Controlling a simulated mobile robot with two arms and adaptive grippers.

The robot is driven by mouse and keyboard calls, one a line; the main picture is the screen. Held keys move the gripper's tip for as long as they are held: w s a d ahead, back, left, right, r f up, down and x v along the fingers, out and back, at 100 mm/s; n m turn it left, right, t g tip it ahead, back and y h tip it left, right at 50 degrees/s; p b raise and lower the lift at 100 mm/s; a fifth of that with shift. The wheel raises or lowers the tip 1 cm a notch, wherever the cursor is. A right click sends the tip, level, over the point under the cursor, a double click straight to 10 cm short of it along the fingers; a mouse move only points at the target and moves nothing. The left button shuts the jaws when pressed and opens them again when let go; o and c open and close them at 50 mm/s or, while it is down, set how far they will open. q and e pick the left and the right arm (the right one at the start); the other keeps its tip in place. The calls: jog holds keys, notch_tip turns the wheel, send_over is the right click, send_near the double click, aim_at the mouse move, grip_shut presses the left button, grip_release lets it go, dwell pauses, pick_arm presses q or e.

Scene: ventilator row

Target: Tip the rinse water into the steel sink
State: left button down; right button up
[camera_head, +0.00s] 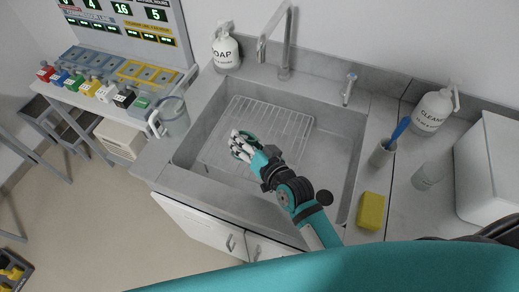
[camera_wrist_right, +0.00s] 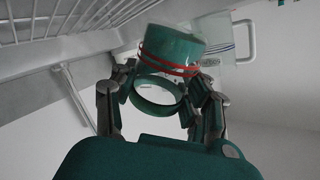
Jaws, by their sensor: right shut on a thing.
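The steel sink (camera_head: 345,165) is in the middle of the head view, with a wire rack (camera_head: 285,128) in it. My right gripper (camera_head: 243,146) is over the left part of the sink, above the rack. It is shut on a green cup with red bands (camera_wrist_right: 172,50). In the wrist view the cup sits between the fingers of the right gripper (camera_wrist_right: 160,95), and a green ring shows at its near end. In the head view the fingers hide most of the cup. I cannot see any water in it. My left gripper is not in view.
At right are a cleaner bottle (camera_head: 432,112), a cup with a blue brush (camera_head: 383,152), a clear beaker (camera_head: 428,176) and a yellow sponge (camera_head: 371,211).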

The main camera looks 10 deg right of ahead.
aim_at(253, 143)
jog(key=shift+w+d+f, duration=0.2)
jog(key=shift+f, duration=0.15)
jog(key=shift+r, duration=0.1)
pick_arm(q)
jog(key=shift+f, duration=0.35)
pick_arm(e)
jog(key=shift+m, duration=0.3)
pick_arm(q)
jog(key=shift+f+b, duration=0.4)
jog(key=shift+b, duration=0.05)
pick_arm(e)
jog(key=shift+w+d+f+m+g, duration=0.2)
jog(key=shift+f+m+g, duration=0.2)
jog(key=shift+f+m, duration=0.15)
